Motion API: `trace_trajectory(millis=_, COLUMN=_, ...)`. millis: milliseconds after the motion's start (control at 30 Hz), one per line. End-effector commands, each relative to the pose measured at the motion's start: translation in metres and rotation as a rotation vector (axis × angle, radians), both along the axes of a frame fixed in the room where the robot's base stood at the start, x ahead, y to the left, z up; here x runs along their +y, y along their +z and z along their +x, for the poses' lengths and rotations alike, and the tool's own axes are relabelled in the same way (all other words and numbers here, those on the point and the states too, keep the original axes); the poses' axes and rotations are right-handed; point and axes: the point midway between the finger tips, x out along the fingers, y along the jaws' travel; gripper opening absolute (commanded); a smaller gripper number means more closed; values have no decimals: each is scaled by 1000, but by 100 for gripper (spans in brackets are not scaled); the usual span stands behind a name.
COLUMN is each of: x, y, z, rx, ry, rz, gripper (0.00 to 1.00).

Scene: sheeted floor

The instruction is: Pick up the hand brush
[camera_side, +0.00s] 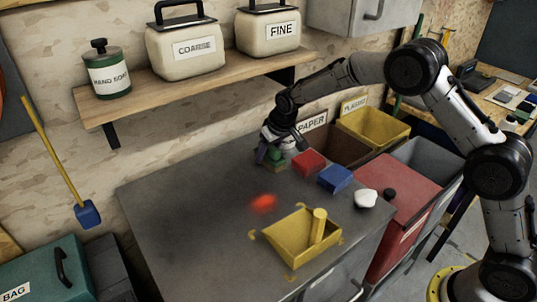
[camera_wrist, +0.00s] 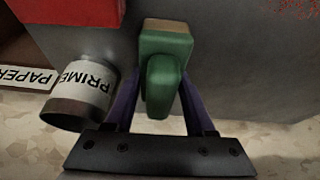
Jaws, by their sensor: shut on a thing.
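The hand brush looks like a small green block with a raised green grip and a tan band; it lies between the fingers in the wrist view (camera_wrist: 163,82). In the side view its green part (camera_side: 275,155) shows at the back of the grey worktop (camera_side: 190,225), partly hidden by the gripper. My gripper (camera_side: 268,153) points down there, its purple fingers on either side of the brush. In the wrist view the gripper (camera_wrist: 160,108) is shut on the green grip. I cannot tell whether the brush touches the worktop.
A can labelled PRIME (camera_wrist: 82,95) stands close beside the gripper. A red block (camera_side: 309,161) and a blue block (camera_side: 335,178) sit to the right. A yellow dustpan-like tray (camera_side: 290,245) and a white lump (camera_side: 366,198) lie nearer the front. A shelf (camera_side: 190,85) hangs behind.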

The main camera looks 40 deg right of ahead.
Motion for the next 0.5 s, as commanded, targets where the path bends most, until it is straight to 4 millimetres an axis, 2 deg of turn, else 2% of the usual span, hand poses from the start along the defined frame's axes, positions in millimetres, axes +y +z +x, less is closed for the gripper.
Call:
trace_trajectory(millis=167, x=0, y=11, z=1, rx=-4, ry=0, rz=0, gripper=0)
trace_trajectory(millis=333, x=0, y=34, z=2, rx=-7, ry=-1, rz=0, gripper=0)
trace_trajectory(millis=500, x=-3, y=65, z=-25, rx=-8, ry=0, rz=0, gripper=0)
